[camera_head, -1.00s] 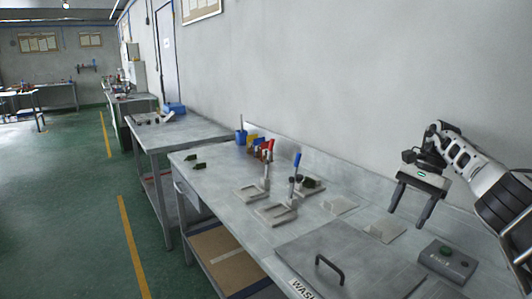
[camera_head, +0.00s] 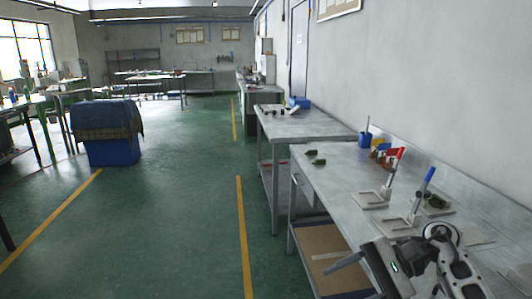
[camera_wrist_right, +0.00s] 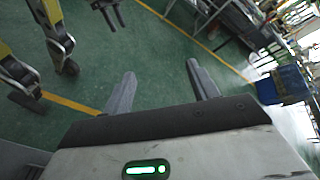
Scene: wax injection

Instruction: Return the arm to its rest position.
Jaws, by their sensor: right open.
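My right gripper (camera_head: 348,282) is at the lower right of the head view, in front of the near workbench's front edge, pointing left. In the right wrist view its two grey fingers (camera_wrist_right: 160,72) are spread apart over green floor, with nothing between them. My left gripper is not in the head view. At the top of the right wrist view there is a grey two-pronged part (camera_wrist_right: 110,14) that may be my left gripper; it is cut off by the frame, and its opening cannot be judged.
The near workbench (camera_head: 345,180) runs along the right wall, with two clamp fixtures, one red-handled (camera_head: 389,180) and one blue-handled (camera_head: 421,196), and a blue cup (camera_head: 365,137). A blue bin (camera_head: 112,150) stands on the floor at left. The floor between is clear.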

